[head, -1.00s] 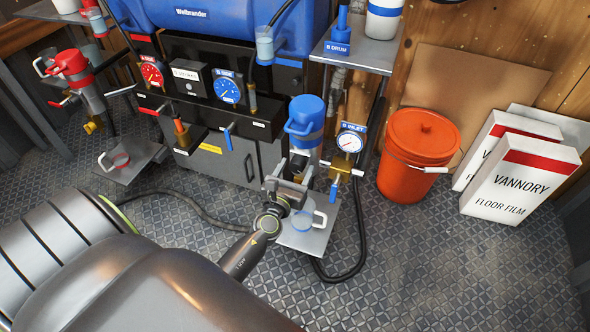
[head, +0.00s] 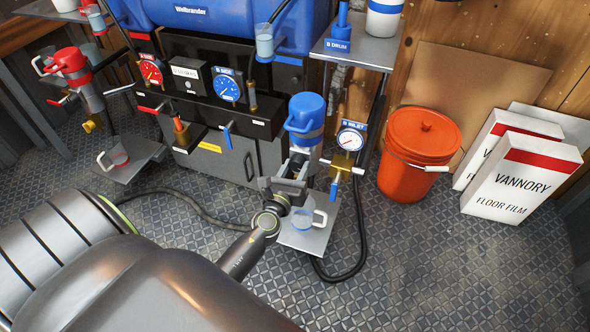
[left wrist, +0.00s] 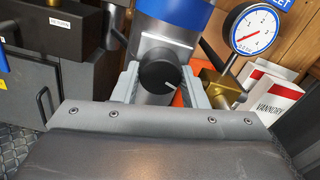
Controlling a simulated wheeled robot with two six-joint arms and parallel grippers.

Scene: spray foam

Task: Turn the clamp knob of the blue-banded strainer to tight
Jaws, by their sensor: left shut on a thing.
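The blue-banded strainer (head: 305,112) stands at the middle of the head view, with a blue cap and a grey body. In the left wrist view its blue band (left wrist: 178,12) crosses the top. In the head view the gripper hides most of the knob. My right gripper is not in view.
A pressure gauge (head: 350,140) with a brass valve (head: 342,165) stands close to the right of the strainer. A small shelf (head: 318,238) with a clear cup (head: 302,216) is below my gripper. An orange bucket (head: 420,150) and white boxes (head: 522,178) stand farther right.

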